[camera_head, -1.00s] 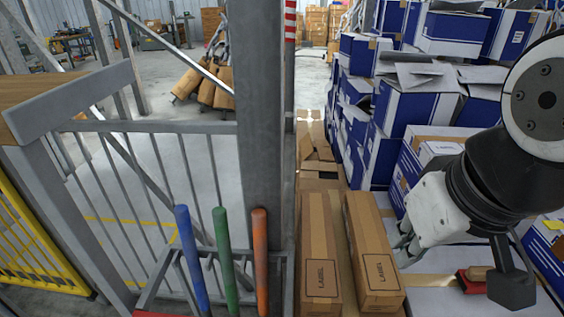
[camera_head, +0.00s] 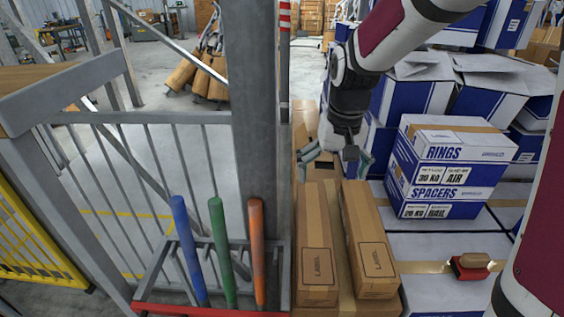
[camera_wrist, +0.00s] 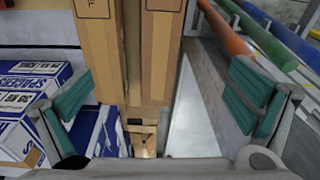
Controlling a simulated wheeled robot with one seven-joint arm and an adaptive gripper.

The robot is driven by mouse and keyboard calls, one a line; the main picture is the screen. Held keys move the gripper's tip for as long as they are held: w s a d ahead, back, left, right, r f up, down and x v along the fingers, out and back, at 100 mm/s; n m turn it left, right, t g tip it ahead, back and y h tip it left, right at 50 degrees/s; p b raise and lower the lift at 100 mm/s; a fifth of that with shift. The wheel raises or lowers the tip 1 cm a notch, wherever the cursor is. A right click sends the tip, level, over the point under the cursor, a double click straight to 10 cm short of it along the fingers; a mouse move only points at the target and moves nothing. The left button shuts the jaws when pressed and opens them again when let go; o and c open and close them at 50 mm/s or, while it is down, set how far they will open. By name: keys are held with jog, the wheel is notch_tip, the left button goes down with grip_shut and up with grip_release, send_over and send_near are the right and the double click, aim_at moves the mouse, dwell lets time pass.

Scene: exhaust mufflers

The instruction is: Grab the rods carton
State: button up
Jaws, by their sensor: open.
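No carton in view legibly reads "rods". Two long brown cartons lie side by side, a left one (camera_head: 317,240) and a right one (camera_head: 368,245), each with a "LABEL" box on its near end. My gripper (camera_head: 334,170) is open and empty, pointing down above the far end of these cartons. In the wrist view my gripper (camera_wrist: 162,100) has its teal-padded fingers spread wide, with the long cartons (camera_wrist: 101,45) (camera_wrist: 160,50) between and beyond them. I see no contact with either carton.
Blue-and-white cartons marked RINGS (camera_head: 455,150) and SPACERS (camera_head: 440,190) stand at right, with more stacked behind. A grey post (camera_head: 262,120) and a rack with blue (camera_head: 188,250), green (camera_head: 221,250) and orange (camera_head: 257,250) bars stand close at left. A red-based block (camera_head: 470,265) lies front right.

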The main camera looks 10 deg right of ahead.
jog(key=g, duration=0.1)
send_near(314, 226)
jog(key=shift+m, duration=0.3)
notch_tip(314, 226, down, 11)
jog(key=shift+w+f+p, duration=0.1)
jog(key=shift+p, duration=0.25)
jog(key=shift+c, duration=0.6)
jog(key=c, duration=1.8)
jog(key=shift+o, duration=0.2)
